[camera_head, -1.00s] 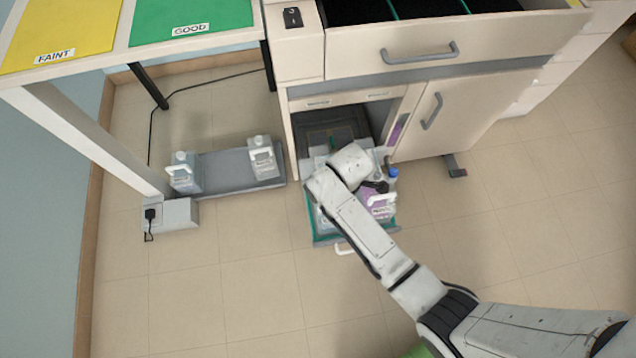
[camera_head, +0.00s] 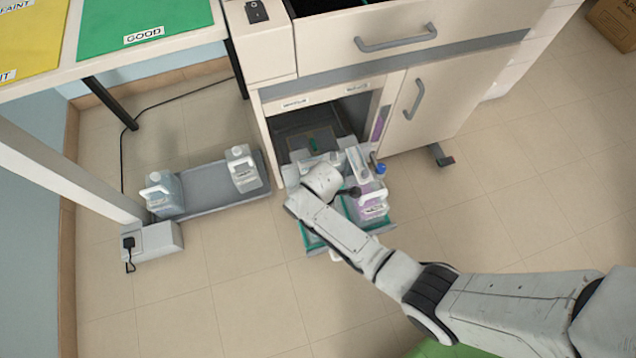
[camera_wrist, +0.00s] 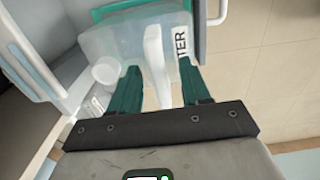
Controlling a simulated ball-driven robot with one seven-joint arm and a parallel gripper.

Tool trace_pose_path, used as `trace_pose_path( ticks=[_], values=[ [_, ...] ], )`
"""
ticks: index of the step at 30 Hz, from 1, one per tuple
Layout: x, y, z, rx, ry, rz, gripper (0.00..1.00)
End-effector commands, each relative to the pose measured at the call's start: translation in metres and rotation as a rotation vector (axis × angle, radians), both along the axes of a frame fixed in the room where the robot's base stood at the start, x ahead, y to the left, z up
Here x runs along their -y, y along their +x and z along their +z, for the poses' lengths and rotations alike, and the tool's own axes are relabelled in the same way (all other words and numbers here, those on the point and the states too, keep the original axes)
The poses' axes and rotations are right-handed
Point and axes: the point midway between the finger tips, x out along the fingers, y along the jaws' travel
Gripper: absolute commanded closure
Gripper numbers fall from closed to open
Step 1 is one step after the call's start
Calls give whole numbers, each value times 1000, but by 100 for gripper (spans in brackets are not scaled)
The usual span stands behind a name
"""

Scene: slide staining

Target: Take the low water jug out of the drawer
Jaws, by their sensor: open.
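The water jug (camera_wrist: 115,45) is translucent, with a white handle and a label whose visible letters end in "TER". It is in the open drawer, whose teal rim shows in the head view (camera_head: 318,243). My gripper (camera_wrist: 159,66) is open over the jug, with one green finger on each side of the white handle. I cannot tell whether the fingers touch it. In the head view my arm hides the gripper and most of the jug.
A jug with purple liquid (camera_head: 371,201) stands at the drawer's right side, near a blue cap (camera_head: 381,169). A cabinet door (camera_head: 440,105) is right of the opening. A grey tray (camera_head: 210,187) with two jugs lies on the floor at left. Floor in front is clear.

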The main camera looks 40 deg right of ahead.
Motion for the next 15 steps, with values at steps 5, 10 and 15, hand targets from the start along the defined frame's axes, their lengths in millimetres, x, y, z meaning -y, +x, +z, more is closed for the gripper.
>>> trace_pose_path(
  ticks=[5, 10, 15],
  values=[
    [0, 0, -12, 1, 0, 0, 53],
    [0, 1, -11, 1, 1, 0, 53],
    [0, 1, -11, 1, 0, 0, 67]
  ],
)
